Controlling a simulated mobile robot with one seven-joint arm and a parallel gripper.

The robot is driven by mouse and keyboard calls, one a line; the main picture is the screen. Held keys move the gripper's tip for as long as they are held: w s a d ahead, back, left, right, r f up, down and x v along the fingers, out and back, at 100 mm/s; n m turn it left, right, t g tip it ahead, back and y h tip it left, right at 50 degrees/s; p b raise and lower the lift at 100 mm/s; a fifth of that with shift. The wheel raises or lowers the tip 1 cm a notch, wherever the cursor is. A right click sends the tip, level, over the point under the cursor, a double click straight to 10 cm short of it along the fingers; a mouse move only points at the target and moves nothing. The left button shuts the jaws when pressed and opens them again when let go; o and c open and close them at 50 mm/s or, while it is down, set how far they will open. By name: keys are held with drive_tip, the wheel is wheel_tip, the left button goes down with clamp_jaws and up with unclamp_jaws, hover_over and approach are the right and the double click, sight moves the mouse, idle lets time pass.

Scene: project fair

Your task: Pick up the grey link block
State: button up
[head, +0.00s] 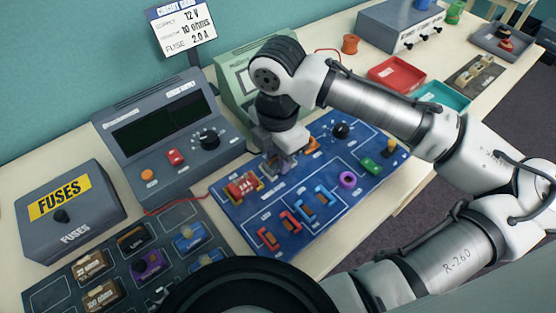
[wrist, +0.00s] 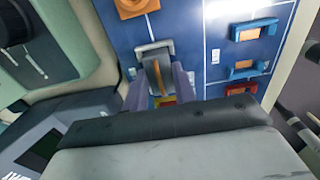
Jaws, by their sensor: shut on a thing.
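The grey link block (wrist: 153,48) is a grey bracket shape with a brown-orange part in its middle, seen in the wrist view. It is at the blue circuit board (head: 232,207), between the two fingers of my gripper (wrist: 160,80). My gripper is shut on it. In the head view my gripper (head: 277,160) points down over the board's upper left part, and the block (head: 272,167) is mostly hidden by it. I cannot tell whether the block touches the board or is lifted clear.
A red block (head: 243,186) sits close left of my gripper, and an orange block (head: 312,145) close right. Red, orange and blue link pieces (head: 309,206) and a purple ring (head: 347,180) are on the board. The grey power supply (head: 160,135) and green meter (head: 236,85) stand behind.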

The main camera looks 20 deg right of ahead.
drive_tip(key=shift+c, duration=0.8)
drive_tip(key=shift+r, duration=0.1)
wheel_tip(320, 180, up, 23)
drive_tip(key=p, duration=0.5)
